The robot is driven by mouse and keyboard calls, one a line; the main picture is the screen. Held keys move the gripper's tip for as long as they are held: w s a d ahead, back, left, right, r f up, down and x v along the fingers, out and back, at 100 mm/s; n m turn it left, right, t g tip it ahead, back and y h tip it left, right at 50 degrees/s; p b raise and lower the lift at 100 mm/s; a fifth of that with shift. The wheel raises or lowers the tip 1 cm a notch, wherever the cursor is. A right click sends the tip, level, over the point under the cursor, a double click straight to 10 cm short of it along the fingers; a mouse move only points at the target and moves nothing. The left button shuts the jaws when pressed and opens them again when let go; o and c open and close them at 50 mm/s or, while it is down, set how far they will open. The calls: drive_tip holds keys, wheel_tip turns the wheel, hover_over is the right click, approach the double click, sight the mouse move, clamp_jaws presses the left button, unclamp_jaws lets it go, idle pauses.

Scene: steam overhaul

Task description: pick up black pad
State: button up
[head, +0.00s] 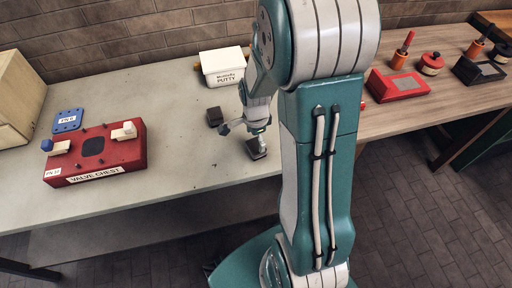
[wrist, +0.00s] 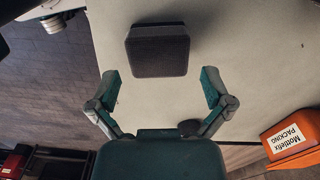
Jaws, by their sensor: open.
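The black pad (head: 214,116) is a small dark block lying on the pale bench top, just left of my gripper (head: 242,139) in the head view. In the wrist view a dark block with rounded corners (wrist: 158,50) lies beyond the fingertips, roughly centred between them. My gripper (wrist: 160,88) is open, with its two fingers spread apart and nothing between them. A dark shape (head: 257,149) shows at the lower end of the gripper in the head view; I cannot tell whether it is a fingertip or a separate block.
A white putty box (head: 222,68) stands behind the gripper. A red valve chest (head: 100,158) and a blue plate (head: 68,120) are at the left. An orange packing box (wrist: 292,138) is at the wrist view's right. A red tray (head: 398,85) lies on the wooden bench.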

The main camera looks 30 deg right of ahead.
sight(256, 144)
wheel_tip(256, 144, down, 3)
drive_tip(key=shift+f, duration=0.2)
drive_tip(key=shift+c, duration=0.3)
drive_tip(key=c, duration=0.9)
drive_tip(key=shift+o, duration=0.2)
drive_tip(key=shift+r, duration=0.1)
